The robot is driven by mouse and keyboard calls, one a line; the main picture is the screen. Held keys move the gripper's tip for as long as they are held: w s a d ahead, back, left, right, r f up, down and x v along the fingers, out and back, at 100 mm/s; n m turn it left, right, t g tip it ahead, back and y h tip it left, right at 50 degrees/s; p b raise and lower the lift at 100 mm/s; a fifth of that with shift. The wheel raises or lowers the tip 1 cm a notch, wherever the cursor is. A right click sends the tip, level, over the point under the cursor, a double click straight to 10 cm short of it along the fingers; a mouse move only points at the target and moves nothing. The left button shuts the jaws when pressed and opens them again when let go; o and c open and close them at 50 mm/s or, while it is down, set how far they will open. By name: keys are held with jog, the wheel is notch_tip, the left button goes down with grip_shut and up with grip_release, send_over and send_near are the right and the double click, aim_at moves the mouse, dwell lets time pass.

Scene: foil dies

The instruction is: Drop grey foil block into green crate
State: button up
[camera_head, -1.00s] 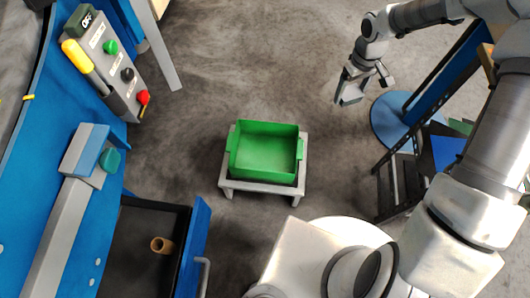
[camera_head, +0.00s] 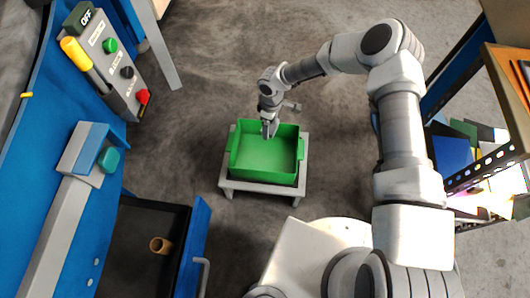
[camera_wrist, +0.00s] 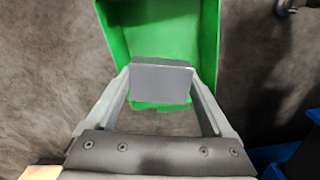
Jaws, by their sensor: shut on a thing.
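The green crate (camera_head: 262,155) stands open and looks empty on a low grey stand, in the middle of the head view. My gripper (camera_head: 268,130) is over the crate's far edge in that view. In the wrist view my gripper (camera_wrist: 162,90) is shut on the grey foil block (camera_wrist: 160,80), a flat-faced grey piece held between both fingers. Behind the block, the green crate (camera_wrist: 205,35) fills the upper middle of the wrist view, and the block hides part of it. In the head view the block is too small to tell from the fingers.
The grey stand (camera_head: 229,186) supports the crate. A blue machine with a control box (camera_head: 105,65) is at the left. An open drawer (camera_head: 135,245) holds a brown ring (camera_head: 160,245). A shelf rack (camera_head: 480,175) is at the right. Floor around the stand is clear.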

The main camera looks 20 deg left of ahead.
notch_tip(320, 180, down, 6)
jog(key=b, duration=0.3)
dwell(0.3)
jog(key=o, duration=1.1)
jog(key=shift+c, duration=0.2)
jog(key=shift+r, duration=0.1)
notch_tip(320, 180, up, 17)
jog(key=p, duration=0.4)
jog(key=shift+r, duration=0.2)
